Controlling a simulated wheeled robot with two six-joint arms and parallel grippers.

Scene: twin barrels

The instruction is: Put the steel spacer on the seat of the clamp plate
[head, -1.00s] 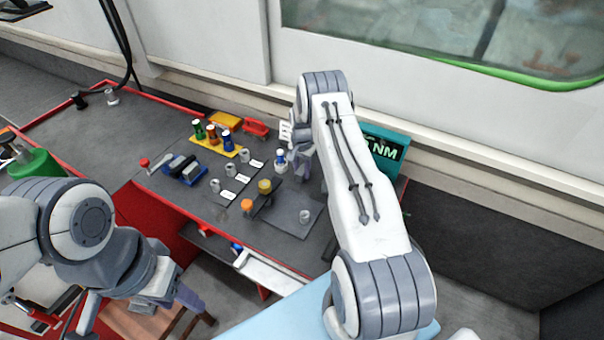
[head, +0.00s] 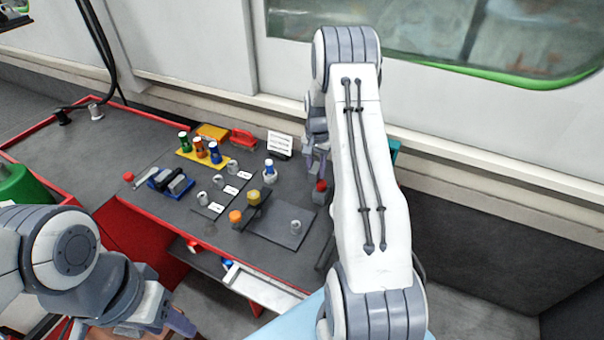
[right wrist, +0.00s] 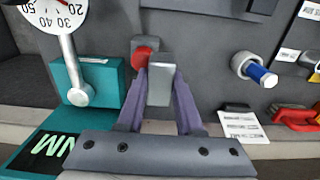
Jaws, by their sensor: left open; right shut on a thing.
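My right gripper (head: 316,168) is over the back right of the bench. In the right wrist view its purple fingers (right wrist: 160,90) are shut on a light grey block (right wrist: 160,80); I cannot tell whether this is the steel spacer. A dark flat plate (head: 268,229), perhaps the clamp plate, lies at the bench's front right with a small steel ring-like piece (head: 295,227) on it. Several short steel cylinders, such as this one (head: 218,181), stand by white labels. My left gripper (head: 180,323) is open and empty, low at the bottom left, partly hidden.
A red knob (right wrist: 146,56) on a dark block is close beside the held block. A teal dial device (right wrist: 100,80) stands beside the gripper.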

